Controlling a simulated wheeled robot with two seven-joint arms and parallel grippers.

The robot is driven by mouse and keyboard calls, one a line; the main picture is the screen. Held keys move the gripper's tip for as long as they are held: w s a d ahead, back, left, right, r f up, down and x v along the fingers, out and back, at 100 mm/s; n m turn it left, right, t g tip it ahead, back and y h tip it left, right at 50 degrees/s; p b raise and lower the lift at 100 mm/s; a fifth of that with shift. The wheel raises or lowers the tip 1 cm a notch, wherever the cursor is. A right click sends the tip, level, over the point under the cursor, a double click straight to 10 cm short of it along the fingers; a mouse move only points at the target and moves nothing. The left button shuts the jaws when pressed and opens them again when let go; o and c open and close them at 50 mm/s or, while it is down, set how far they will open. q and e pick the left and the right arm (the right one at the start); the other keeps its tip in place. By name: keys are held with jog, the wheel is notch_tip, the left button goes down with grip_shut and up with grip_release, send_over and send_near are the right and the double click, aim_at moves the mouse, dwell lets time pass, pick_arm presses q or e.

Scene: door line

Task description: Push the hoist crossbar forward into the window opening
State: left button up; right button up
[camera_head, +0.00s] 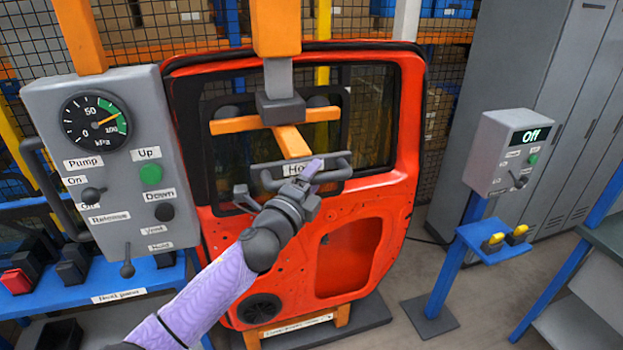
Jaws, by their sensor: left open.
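The hoist crossbar (240,125) is an orange bar below a grey block (281,108). An orange arm (291,142) runs from it to a grey handle (270,163) whose label is partly covered. Dark round pads show behind the bar. The red door (395,180) stands upright behind, and the crossbar overlaps its window opening (372,105) in the view. Dark-framed glass shows there; its depth relative to the opening is unclear. My left gripper (290,187) is open at the handle's lower side and covers part of it. Contact is unclear. My right gripper is not in view.
A grey control box (110,175) with a gauge and levers hangs left of the door. A blue stand (446,270) with a box reading "Off" (510,150) stands right. Grey lockers (535,60) and a mesh fence are behind. Floor shows between door and stand.

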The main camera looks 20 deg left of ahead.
pick_arm(q)
jog(key=shift+c, duration=0.3)
grip_shut()
dwell(1.1)
